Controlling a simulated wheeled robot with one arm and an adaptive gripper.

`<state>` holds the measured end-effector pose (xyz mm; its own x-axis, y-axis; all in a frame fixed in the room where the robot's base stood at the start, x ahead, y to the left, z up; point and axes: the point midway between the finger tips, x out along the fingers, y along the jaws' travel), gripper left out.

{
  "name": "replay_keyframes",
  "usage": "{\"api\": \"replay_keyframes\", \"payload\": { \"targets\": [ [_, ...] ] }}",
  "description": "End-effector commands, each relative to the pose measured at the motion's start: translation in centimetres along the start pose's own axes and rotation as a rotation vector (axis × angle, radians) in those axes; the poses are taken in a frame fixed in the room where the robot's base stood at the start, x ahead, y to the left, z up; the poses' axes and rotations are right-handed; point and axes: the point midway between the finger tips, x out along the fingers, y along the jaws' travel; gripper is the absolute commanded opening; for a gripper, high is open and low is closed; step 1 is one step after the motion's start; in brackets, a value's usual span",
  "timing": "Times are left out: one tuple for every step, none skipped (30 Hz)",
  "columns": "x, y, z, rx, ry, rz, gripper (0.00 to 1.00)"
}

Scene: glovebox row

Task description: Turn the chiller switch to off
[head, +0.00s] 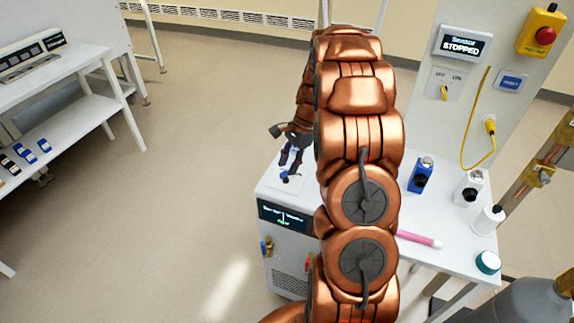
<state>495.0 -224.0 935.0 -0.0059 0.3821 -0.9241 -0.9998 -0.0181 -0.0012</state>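A white cabinet (290,258) stands low in the middle, with a dark display (283,217) whose small text I cannot read surely. A small yellow and blue control (266,247) sits on its front below the display, and a red part shows beside it. I cannot tell which control is the chiller switch. On the upright panel at right, a yellow switch (444,92) sits below OFF and ON labels; its setting is too small to tell. My gripper (291,163) is dark and hangs over the cabinet's left top, partly behind my arm. Its finger opening is unclear.
The white bench top (440,262) holds a blue bottle (420,175), white bottles (489,220), a pink rod (420,239) and a teal lid (488,262). A yellow cable hangs from the panel. A grey cylinder (530,303) stands front right. Floor left of the cabinet is clear.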

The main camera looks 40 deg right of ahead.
Motion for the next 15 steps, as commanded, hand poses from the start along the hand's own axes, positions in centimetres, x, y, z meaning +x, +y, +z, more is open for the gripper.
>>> {"api": "replay_keyframes", "payload": {
  "targets": [
    [0.4,0.1,0.1,0.001,-0.003,0.003,0.38],
    [0.7,0.1,0.1,0.001,-0.004,0.004,0.38],
    [1.0,0.1,0.1,0.001,-0.004,0.004,0.38],
    [1.1,0.1,0.1,0.001,-0.004,0.004,0.38],
    [1.3,0.1,0.1,0.0,-0.003,0.003,0.38],
    [1.4,0.1,0.1,0.0,-0.002,0.003,0.38],
    [1.5,0.1,0.1,0.0,-0.002,0.002,0.38],
    [1.6,0.1,0.1,0.0,-0.001,0.002,0.38],
    [1.6,0.1,0.0,0.0,-0.001,0.001,0.38],
    [1.6,0.1,0.0,0.0,-0.001,0.001,0.38],
    [1.6,0.1,0.0,0.0,-0.001,0.001,0.38],
    [1.6,0.1,0.0,0.0,0.0,0.001,0.38],
    [1.6,0.1,0.0,0.0,0.0,0.001,0.38],
    [1.6,0.1,0.0,0.0,0.0,0.001,0.38],
    [1.6,0.1,0.0,0.0,-0.001,0.001,0.36]
  ]
}}
